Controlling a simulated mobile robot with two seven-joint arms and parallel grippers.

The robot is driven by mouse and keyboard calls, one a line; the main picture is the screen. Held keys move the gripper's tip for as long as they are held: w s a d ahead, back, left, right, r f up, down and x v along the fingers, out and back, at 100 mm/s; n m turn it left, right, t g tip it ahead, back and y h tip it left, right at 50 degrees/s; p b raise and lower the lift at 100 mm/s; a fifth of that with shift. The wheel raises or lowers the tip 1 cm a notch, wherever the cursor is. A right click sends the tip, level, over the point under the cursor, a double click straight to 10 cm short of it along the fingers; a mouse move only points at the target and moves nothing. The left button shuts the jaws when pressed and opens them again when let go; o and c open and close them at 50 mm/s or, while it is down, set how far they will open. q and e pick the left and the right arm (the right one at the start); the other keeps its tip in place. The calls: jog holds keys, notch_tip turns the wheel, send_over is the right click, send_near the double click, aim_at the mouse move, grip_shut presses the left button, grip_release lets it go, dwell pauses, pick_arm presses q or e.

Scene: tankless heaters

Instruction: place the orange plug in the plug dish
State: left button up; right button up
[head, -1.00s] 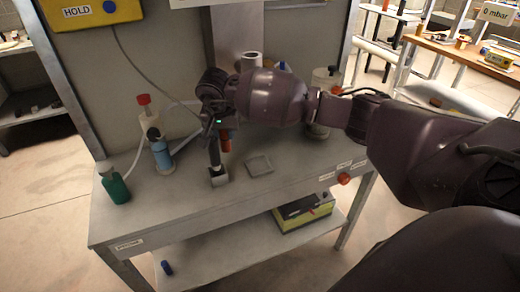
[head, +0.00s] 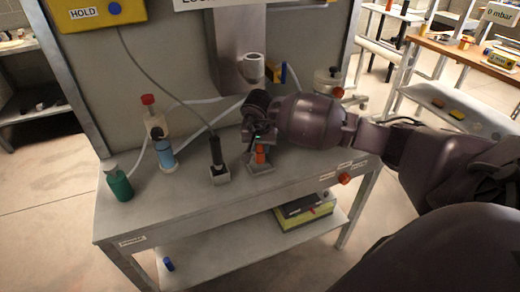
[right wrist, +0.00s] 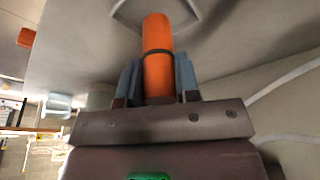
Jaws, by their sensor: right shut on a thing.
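The orange plug (head: 260,154) is held upright by my right gripper (head: 261,141), right over the grey square plug dish (head: 257,170) on the bench. In the right wrist view the orange plug (right wrist: 158,58), with a dark ring around it, stands between the two blue-grey fingers of my right gripper (right wrist: 158,78). A pale recessed outline just beyond the plug's end looks like the dish. I cannot tell whether the plug touches the dish floor. My left gripper is not in view.
A black cabled handle (head: 216,152) stands in a small square holder (head: 219,174) just left of the dish. A green bottle (head: 118,182) and a blue-bodied cylinder (head: 164,153) stand further left. The bench front (head: 200,200) is clear.

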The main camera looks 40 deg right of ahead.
jog(key=shift+f, duration=0.9)
jog(key=shift+f, duration=0.2)
jog(key=o, duration=1)
jog(key=shift+r, duration=0.15)
